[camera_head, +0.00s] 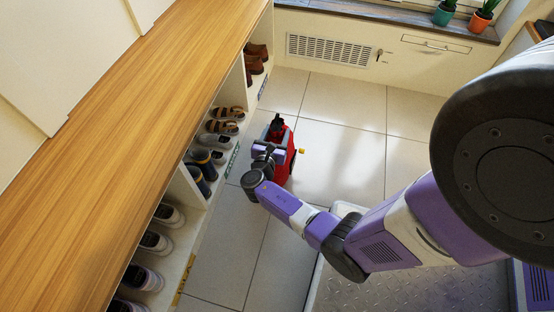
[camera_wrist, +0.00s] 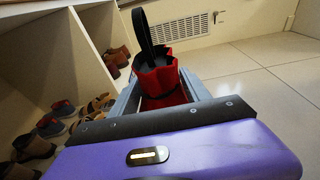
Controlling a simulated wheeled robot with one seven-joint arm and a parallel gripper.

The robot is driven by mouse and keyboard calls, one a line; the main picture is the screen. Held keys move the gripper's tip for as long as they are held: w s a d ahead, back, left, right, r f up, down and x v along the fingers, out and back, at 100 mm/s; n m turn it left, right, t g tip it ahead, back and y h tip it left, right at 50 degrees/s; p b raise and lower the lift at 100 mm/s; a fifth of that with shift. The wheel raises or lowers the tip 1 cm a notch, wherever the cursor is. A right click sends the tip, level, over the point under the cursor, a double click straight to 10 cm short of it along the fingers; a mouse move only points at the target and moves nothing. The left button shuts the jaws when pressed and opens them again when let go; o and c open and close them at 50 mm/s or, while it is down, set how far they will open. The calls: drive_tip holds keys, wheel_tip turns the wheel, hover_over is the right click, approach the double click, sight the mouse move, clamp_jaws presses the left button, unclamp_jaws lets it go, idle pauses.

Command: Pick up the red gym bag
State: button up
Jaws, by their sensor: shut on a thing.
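The red gym bag (camera_head: 282,158) stands on the tiled floor beside the shoe cubbies in the head view, with black parts at its top and a small yellow piece at its right side. In the wrist view the bag (camera_wrist: 162,88) is between the two grey fingers, with a black strap loop rising above it. My gripper (camera_head: 268,152) reaches it from the near left side. My gripper (camera_wrist: 165,95) is shut on the bag. The palm hides the lower part of the bag in the wrist view. I cannot tell whether the bag touches the floor.
The cubbies (camera_head: 190,235) line the left under a wooden top (camera_head: 140,120) and hold several shoes. A wall vent (camera_head: 330,49) is at the back. Potted plants (camera_head: 443,14) stand on the back-right ledge. The floor (camera_head: 345,140) right of the bag is clear.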

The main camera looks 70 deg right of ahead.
clamp_jaws()
drive_tip(key=shift+r, duration=0.1)
